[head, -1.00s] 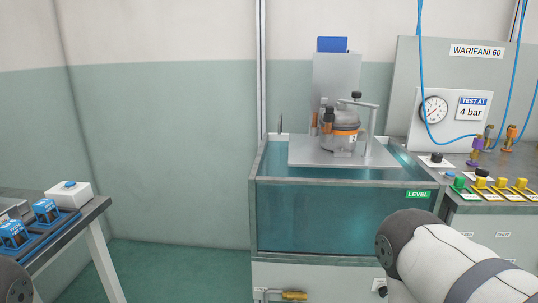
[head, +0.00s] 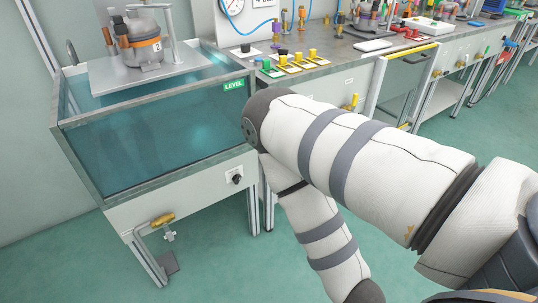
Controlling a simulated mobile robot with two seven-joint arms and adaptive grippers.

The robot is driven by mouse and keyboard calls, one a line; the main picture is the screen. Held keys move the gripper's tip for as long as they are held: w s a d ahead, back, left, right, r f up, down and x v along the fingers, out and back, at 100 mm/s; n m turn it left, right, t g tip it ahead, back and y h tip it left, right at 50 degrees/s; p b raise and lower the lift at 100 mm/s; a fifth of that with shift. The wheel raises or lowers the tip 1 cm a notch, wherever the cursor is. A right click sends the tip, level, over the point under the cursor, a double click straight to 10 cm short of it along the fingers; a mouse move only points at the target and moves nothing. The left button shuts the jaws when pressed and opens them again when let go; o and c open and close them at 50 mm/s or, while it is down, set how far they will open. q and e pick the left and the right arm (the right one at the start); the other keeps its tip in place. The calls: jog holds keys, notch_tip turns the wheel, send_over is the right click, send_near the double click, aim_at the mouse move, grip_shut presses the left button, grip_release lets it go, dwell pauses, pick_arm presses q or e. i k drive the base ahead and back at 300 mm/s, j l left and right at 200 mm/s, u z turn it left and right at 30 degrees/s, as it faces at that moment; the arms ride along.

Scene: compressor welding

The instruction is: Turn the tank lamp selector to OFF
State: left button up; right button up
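A black rotary knob (head: 237,179) sits on the pale front panel under the water tank (head: 165,135), near the panel's right end. It looks like the lamp selector; its setting and labels are too small to read. The glass tank holds blue-green water and carries a green LEVEL label (head: 234,85). My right arm crosses the middle and right of the head view, its elbow close to the tank's right front corner. Neither of my grippers shows in the head view.
A brass-coloured valve handle (head: 162,220) sticks out below the tank front. A metal plate (head: 125,73) with a compressor (head: 146,45) rests over the tank. A grey bench (head: 325,58) with coloured fittings runs off to the right.

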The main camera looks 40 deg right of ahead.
aim_at(236, 178)
jog(key=z, duration=0.9)
